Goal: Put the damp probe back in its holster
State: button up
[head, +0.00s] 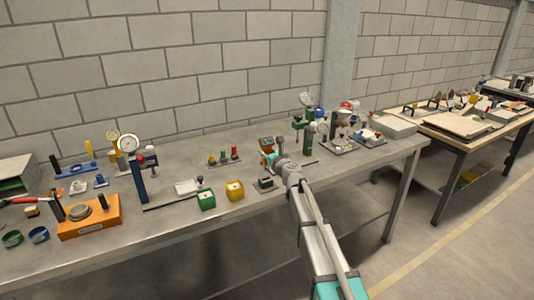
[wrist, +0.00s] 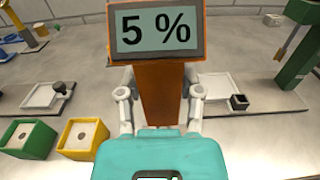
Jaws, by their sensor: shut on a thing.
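My gripper (wrist: 160,108) is shut on the probe's orange body, one pale finger on each side. In the head view the probe (head: 265,142) shows partly at the end of my arm, above the bench. I cannot tell whether this is the holster.
A green box (head: 206,200) and a yellow box (head: 235,190) stand left of the dark block. A green-posted stand (head: 308,140) and other instruments stand to the right. Pegs on a small rack (head: 224,156) sit behind.

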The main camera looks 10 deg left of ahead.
aim_at(267, 169)
jog(key=shift+w+a+f, duration=0.15)
jog(key=shift+w+a, duration=0.2)
jog(key=shift+w, duration=0.15)
jog(key=shift+f, duration=0.15)
jog(key=shift+f+b, duration=1.75)
jog(key=shift+b, duration=0.2)
jog(key=shift+f+b, duration=1.95)
jog(key=shift+b, duration=0.05)
dwell(0.5)
jog(key=o, duration=1)
jog(key=shift+o, duration=0.2)
jog(key=shift+s+d, duration=0.1)
